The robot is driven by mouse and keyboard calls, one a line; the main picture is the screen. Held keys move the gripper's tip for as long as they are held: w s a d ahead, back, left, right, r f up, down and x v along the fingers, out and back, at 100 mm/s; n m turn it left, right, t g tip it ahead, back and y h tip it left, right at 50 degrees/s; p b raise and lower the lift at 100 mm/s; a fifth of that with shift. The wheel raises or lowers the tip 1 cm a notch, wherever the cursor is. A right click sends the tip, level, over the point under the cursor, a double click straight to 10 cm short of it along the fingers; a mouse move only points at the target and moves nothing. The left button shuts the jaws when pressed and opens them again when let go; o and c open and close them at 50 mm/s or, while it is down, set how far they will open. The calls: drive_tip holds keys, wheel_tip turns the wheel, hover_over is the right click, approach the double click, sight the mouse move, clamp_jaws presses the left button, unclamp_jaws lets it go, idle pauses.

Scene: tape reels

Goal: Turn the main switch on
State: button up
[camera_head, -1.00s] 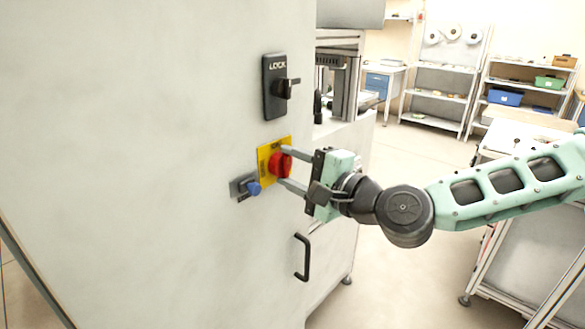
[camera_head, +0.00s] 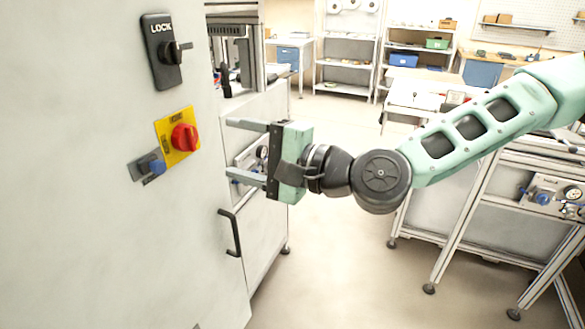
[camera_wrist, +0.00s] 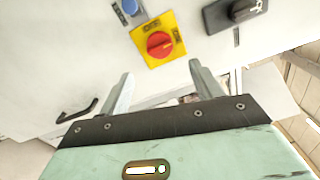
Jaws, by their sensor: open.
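The main switch is a red rotary knob (camera_head: 184,138) on a yellow plate (camera_head: 170,127), on the pale cabinet face in the head view. The knob also shows in the wrist view (camera_wrist: 159,44), ahead of the fingers, with its bar lying roughly across that picture. My gripper (camera_head: 230,149) is open and empty, to the right of the knob and apart from it. Its two fingers also show in the wrist view (camera_wrist: 157,85), with nothing between them.
A black LOCK handle (camera_head: 165,52) sits above the switch, and a blue knob (camera_head: 156,166) on a grey plate sits at its lower left. A black door handle (camera_head: 230,232) is below my gripper. Wheeled frames and shelves stand to the right; open floor lies between.

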drive_tip(key=v, duration=0.8)
drive_tip(key=shift+d+b, duration=0.3)
drive_tip(key=shift+b, duration=0.15)
drive_tip(key=shift+s, duration=0.15)
drive_tip(key=s+f+n+g+h, duration=0.3)
drive_tip(key=s+f+n+h, duration=0.15)
drive_tip(key=f, duration=0.45)
drive_tip(key=s+f+n+g+h, duration=0.35)
drive_tip(key=s+f+n, duration=0.2)
drive_tip(key=f, duration=0.25)
drive_tip(key=s+d+r+n+h, duration=0.2)
drive_tip(key=s+d+h, duration=0.1)
drive_tip(key=d, duration=0.4)
drive_tip(key=s+d+r+n+h, duration=0.2)
drive_tip(key=d+h, duration=0.3)
drive_tip(key=d, duration=0.3)
drive_tip(key=shift+s+r+n, duration=0.4)
drive_tip(key=shift+s+r, duration=0.3)
drive_tip(key=shift+g, duration=0.25)
